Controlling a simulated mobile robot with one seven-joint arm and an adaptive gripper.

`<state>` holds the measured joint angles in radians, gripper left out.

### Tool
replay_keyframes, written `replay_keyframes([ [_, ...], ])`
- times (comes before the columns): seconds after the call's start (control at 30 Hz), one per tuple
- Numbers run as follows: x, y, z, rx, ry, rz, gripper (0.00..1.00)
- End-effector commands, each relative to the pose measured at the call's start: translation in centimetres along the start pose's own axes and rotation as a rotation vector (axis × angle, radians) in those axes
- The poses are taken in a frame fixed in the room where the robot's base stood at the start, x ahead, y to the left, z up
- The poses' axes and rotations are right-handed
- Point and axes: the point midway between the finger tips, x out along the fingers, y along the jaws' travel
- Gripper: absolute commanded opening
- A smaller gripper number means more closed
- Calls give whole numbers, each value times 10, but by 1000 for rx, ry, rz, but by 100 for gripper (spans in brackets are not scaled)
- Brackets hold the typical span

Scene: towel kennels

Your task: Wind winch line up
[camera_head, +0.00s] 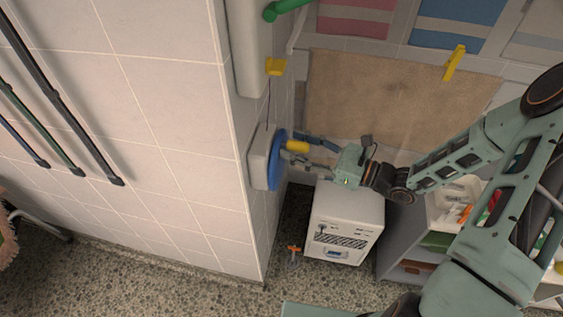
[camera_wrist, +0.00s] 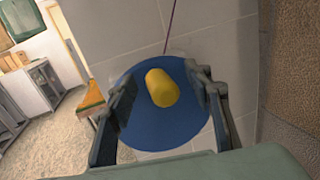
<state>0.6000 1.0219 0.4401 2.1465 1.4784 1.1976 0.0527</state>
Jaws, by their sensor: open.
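The winch is a white box (camera_head: 259,158) on the end of a tiled wall, with a blue disc (camera_head: 275,172) on its side. A yellow knob (camera_head: 298,147) sticks out from the disc. In the wrist view, the blue disc (camera_wrist: 150,132) faces me with the yellow knob (camera_wrist: 162,88) above its centre. A thin dark line (camera_wrist: 169,28) runs up from behind the disc. In the head view, it leads to a yellow piece (camera_head: 276,67) hanging above. My gripper (camera_wrist: 160,84) is open, with one finger on each side of the knob; contact is not clear.
A tan towel (camera_head: 350,100) hangs behind my gripper. A white box-shaped appliance (camera_head: 345,225) stands below, beside a grey shelf unit (camera_head: 400,240). A small orange-topped item (camera_head: 294,250) is on the speckled floor. Dark poles (camera_head: 60,100) are on the wall at left.

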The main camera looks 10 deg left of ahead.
Motion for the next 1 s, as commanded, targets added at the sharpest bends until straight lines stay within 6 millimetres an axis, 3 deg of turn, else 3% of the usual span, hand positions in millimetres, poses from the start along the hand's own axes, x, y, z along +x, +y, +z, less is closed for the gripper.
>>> replay_keyframes([
  [0.6, -73, -19, -1, -1, 2, -4, 46],
  [1.0, -84, -21, -1, 0, 2, -1, 46],
])
